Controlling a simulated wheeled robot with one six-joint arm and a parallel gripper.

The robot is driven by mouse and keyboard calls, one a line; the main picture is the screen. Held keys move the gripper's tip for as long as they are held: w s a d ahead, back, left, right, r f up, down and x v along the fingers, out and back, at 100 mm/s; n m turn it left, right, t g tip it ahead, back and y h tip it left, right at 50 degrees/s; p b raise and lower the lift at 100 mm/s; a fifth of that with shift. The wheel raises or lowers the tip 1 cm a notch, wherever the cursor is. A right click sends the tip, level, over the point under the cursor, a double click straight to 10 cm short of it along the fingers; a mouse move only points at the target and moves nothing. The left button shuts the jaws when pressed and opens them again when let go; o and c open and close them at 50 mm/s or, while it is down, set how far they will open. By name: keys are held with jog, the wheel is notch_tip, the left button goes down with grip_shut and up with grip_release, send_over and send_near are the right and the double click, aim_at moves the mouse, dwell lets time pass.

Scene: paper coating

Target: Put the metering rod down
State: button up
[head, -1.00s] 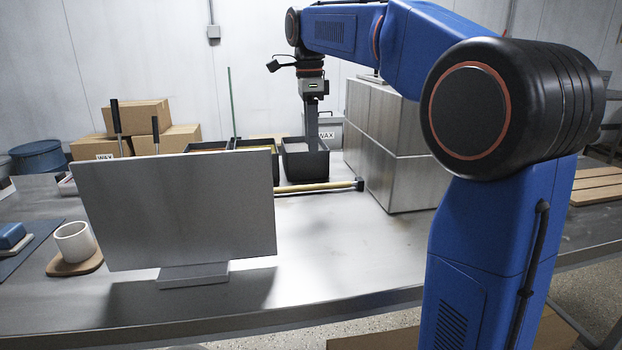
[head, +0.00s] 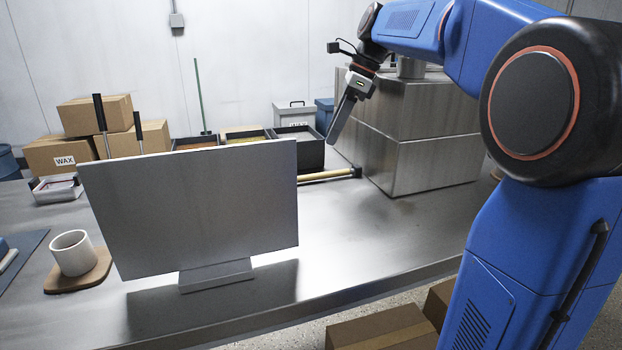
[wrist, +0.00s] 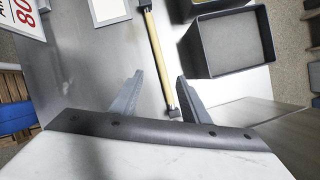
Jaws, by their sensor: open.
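The metering rod (head: 326,176), a pale yellow bar with black ends, lies on the steel table in front of the dark trays. The upright grey panel hides its left part in the head view. In the wrist view the rod (wrist: 157,55) runs lengthwise, its near black end lying between my fingers in the picture. My gripper (head: 332,141) is open and empty, tilted, above the table near the rod's right end. Both spread fingers show in the wrist view (wrist: 160,80), and neither appears to touch the rod.
Dark trays (head: 314,155) stand behind the rod. Stacked steel boxes (head: 435,165) stand close on the right. The grey panel (head: 190,210) stands at the front, with a mug (head: 72,254) on a wooden coaster to its left. Cardboard boxes (head: 95,115) are behind.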

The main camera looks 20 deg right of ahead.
send_near(310, 177)
jog(key=f, duration=0.1)
jog(key=w+f, duration=0.1)
jog(key=shift+a+f, duration=0.15)
jog(key=shift+f, duration=0.15)
jog(key=shift+x, duration=2.75)
jog(key=shift+a+r, duration=0.1)
jog(key=shift+a, duration=0.05)
jog(key=shift+c, duration=0.7)
grip_shut()
